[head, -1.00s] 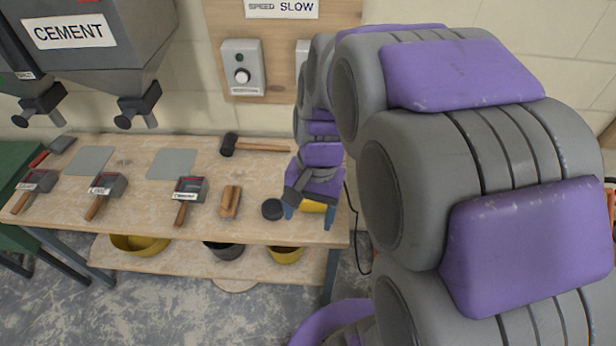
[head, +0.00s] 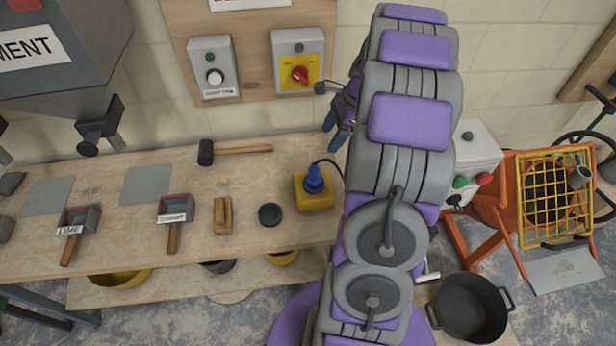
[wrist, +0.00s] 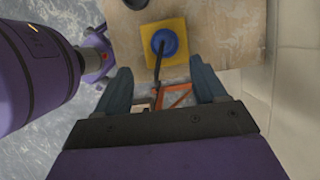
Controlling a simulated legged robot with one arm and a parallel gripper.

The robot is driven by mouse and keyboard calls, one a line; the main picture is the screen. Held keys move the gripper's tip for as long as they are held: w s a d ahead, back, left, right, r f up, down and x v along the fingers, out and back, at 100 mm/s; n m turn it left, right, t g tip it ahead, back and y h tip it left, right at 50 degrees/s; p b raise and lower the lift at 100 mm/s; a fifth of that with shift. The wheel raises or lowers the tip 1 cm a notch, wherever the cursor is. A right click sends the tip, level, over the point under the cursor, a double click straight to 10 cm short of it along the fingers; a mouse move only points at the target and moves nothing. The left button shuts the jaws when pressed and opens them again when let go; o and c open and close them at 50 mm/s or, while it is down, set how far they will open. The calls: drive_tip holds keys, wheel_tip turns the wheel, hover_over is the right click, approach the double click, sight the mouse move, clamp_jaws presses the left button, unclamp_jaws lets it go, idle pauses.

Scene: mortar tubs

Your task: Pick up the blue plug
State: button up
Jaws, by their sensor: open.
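The blue plug (head: 314,182) stands upright on a yellow box (head: 315,202) at the right end of the wooden bench (head: 270,230). A dark cable loops from the plug. In the wrist view the plug (wrist: 165,42) shows as a blue disc on the yellow box (wrist: 151,26), ahead of the fingertips, with its cable trailing toward them. My gripper (head: 338,128) is beside the wall panel, behind and to the right of the plug, partly hidden by my arm. In the wrist view its two blue-grey fingers (wrist: 160,82) are apart with nothing held between them.
A dark round puck (head: 270,214), a wooden float (head: 222,215) and a mallet (head: 230,150) lie near the yellow box. A switch box with a red knob (head: 300,75) is on the wall close to my gripper. An orange mixer (head: 500,200) stands at right.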

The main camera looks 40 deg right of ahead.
drive_tip(key=b, duration=0.2)
approach(312, 171)
drive_tip(key=w+d+f, duration=0.1)
drive_tip(key=f, duration=0.1)
drive_tip(key=a+f, duration=0.1)
drive_tip(key=f, duration=0.1)
drive_tip(key=w+a+f, duration=0.1)
drive_tip(key=a, duration=0.1)
drive_tip(key=shift+f+b, duration=0.35)
drive_tip(key=shift+f, duration=0.05)
drive_tip(key=f, duration=0.1)
drive_tip(key=f+b, duration=0.1)
drive_tip(key=f, duration=0.1)
drive_tip(key=w+f+b, duration=0.1)
drive_tip(key=shift+d+f, duration=0.3)
drive_tip(key=shift+f, duration=0.1)
drive_tip(key=shift+a+f, duration=0.15)
drive_tip(key=shift+f, duration=0.1)
drive_tip(key=shift+a+r, duration=0.2)
drive_tip(key=shift+a, duration=0.35)
drive_tip(key=shift+c, duration=0.2)
drive_tip(key=c, duration=0.3)
drive_tip(key=shift+d+f, duration=0.1)
drive_tip(key=shift+d, duration=0.25)
drive_tip(key=c, duration=0.5)
drive_tip(key=shift+a, duration=0.15)
drive_tip(key=c, duration=0.3)
